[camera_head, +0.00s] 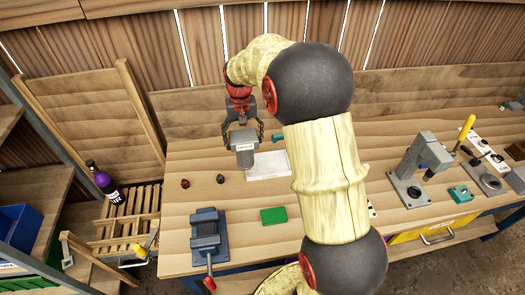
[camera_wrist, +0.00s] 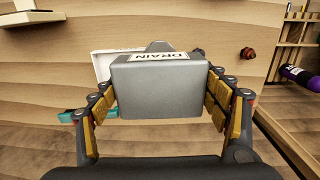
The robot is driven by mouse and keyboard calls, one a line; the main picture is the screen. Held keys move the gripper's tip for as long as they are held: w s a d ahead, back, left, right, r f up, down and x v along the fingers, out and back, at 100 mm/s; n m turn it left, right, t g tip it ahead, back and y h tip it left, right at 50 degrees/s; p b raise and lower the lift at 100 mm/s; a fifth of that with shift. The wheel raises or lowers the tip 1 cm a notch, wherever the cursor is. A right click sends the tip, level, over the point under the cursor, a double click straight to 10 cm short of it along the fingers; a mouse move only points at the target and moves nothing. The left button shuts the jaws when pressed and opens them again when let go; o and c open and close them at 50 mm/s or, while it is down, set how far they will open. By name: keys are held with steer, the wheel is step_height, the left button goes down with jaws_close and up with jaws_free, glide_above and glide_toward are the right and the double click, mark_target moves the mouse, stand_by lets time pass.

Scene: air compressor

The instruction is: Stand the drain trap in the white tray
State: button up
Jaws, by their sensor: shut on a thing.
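The drain trap (camera_head: 243,152) is a grey block-shaped part with a white label; in the wrist view (camera_wrist: 160,90) the label reads DRAIN. My gripper (camera_head: 243,136) is shut on it, with a yellow-padded finger on each side, also in the wrist view (camera_wrist: 160,105). The trap looks roughly upright. The white tray (camera_head: 270,170) lies on the bench, and the trap overlaps its left part in the head view. In the wrist view the tray (camera_wrist: 102,66) shows behind the trap, mostly hidden. I cannot tell whether the trap touches the tray.
A blue vise (camera_head: 207,232) with a red handle and a green block (camera_head: 273,215) are nearer the front. A grey stand (camera_head: 418,160) is at right.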

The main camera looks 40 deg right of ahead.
steer(key=w+d+f, duration=0.2)
steer(key=d+f, duration=1)
steer(key=shift+f, duration=0.2)
steer(key=o, duration=1.6)
steer(key=shift+c, duration=0.2)
